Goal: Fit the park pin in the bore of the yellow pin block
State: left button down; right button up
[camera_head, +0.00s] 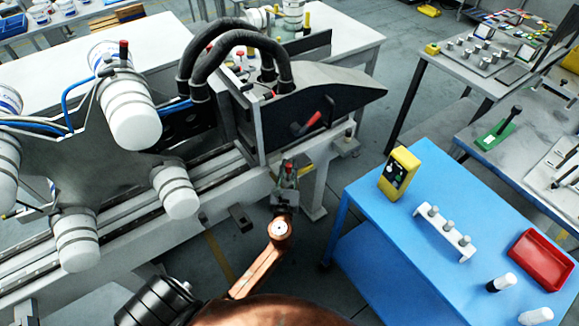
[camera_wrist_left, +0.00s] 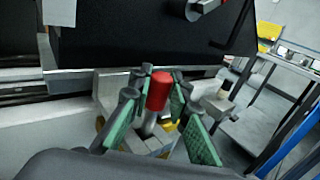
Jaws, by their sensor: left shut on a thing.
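The park pin, with a red cap (camera_wrist_left: 158,92) and a grey shank, stands between the green finger pads of my left gripper (camera_wrist_left: 160,118) in the left wrist view. It leans slightly. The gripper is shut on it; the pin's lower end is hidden. Yellow patches (camera_wrist_left: 169,126) show behind the fingers, probably the yellow pin block; its bore is hidden. In the head view my left gripper (camera_head: 287,178) is beside the front end of the machine bench, below the dark sloped housing, and a little red shows between its fingers. My right gripper is not in view.
The dark housing (camera_head: 325,95) with a red lever (camera_head: 308,124) overhangs close by. A grey knob (camera_wrist_left: 225,90) stands right of the gripper. The blue table (camera_head: 375,215) at right carries a yellow box (camera_head: 400,172), a white rack (camera_head: 445,233) and a red tray (camera_head: 541,260).

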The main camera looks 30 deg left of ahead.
pick_arm(q)
jog(key=shift+f+b, duration=0.8)
jog(key=shift+f, duration=0.35)
jog(key=c, duration=1.7)
grip_release()
jog(key=shift+c, duration=0.2)
jog(key=shift+s, duration=0.1)
jog(key=v, duration=1.2)
